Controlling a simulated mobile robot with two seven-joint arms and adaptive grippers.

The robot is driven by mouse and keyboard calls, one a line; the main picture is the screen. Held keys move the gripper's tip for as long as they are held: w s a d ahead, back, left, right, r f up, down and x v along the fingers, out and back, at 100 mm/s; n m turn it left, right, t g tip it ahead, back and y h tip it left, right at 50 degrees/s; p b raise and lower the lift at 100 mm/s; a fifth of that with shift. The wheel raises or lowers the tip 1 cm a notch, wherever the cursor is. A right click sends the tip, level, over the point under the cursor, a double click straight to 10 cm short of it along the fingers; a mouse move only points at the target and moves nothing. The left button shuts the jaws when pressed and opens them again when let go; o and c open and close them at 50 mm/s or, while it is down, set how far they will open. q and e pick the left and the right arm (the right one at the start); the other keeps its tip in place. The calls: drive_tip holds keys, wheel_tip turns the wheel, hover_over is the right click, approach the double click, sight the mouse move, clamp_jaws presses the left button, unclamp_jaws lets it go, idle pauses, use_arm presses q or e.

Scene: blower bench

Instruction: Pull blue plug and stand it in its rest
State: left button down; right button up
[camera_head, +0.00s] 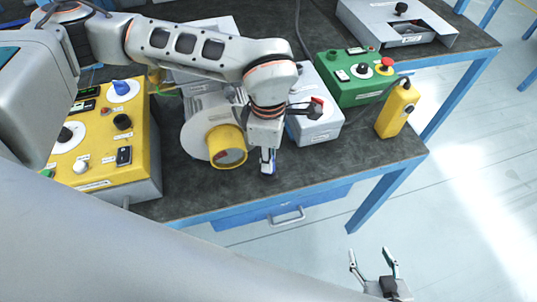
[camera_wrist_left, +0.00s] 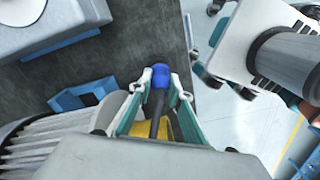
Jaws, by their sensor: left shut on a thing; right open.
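My left gripper (camera_head: 268,168) is shut on the blue plug (camera_wrist_left: 160,76), whose blue end shows between the fingertips in the left wrist view. A dark cable or stem runs back from it between the fingers. In the head view the gripper is low over the bench, right of the blower's yellow ring (camera_head: 226,146); I cannot tell whether the plug touches anything. A blue open bracket (camera_wrist_left: 82,94), possibly the rest, is on the dark bench left of the fingers in the wrist view. The arm seems to hide it in the head view. My right gripper (camera_head: 374,268) is open and empty, beyond the bench's front edge.
A yellow control box (camera_head: 140,160) stands left on the bench (camera_head: 330,165). A grey box (camera_head: 318,124), a green box (camera_head: 345,90) with a red button, and a yellow pendant (camera_head: 397,112) stand right. The bench's front strip right of the blower is clear.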

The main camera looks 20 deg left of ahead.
use_arm(q)
drive_tip(key=shift+f, duration=0.45)
idle(0.5)
drive_tip(key=c, duration=1.8)
unclamp_jaws()
wheel_tip(320, 180, up, 12)
